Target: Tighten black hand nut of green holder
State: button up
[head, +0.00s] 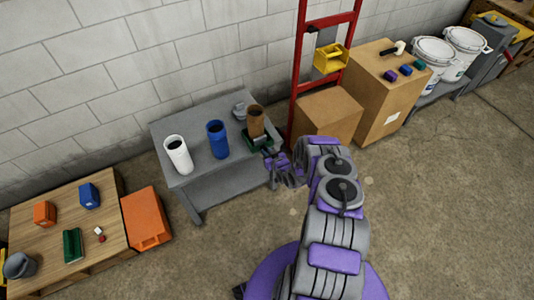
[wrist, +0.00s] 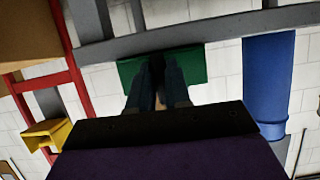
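The green holder (head: 262,146) sits at the right front corner of the grey table, with a brown cylinder (head: 256,121) standing at it. In the wrist view the holder is a green block (wrist: 190,63) straight ahead of my gripper (wrist: 157,72). A small dark shape, apparently the black hand nut (wrist: 157,62), shows against the green between my fingertips. The fingers are apart at their bases and reach the dark shape at their tips. Whether they touch or grip it is unclear. In the head view my gripper (head: 272,162) is beside the holder, and the nut is hidden.
A blue cylinder (head: 217,140) and a white cylinder (head: 178,154) stand on the grey table (head: 203,180). A red upright frame (head: 298,62) and cardboard boxes (head: 328,112) are close on the right. A low wooden table (head: 100,217) is at left. Open floor lies in front.

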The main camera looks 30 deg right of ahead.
jog(key=o, duration=0.4)
jog(key=shift+w+d+r, duration=0.1)
jog(key=shift+w+r, duration=0.05)
jog(key=shift+r, duration=0.15)
jog(key=p+v, duration=0.1)
jog(key=v, duration=0.4)
jog(key=p+v, duration=0.1)
jog(key=v, duration=0.5)
jog(key=p+v, duration=0.1)
jog(key=v, duration=0.5)
jog(key=shift+s+f, duration=0.25)
jog(key=shift+s, duration=0.1)
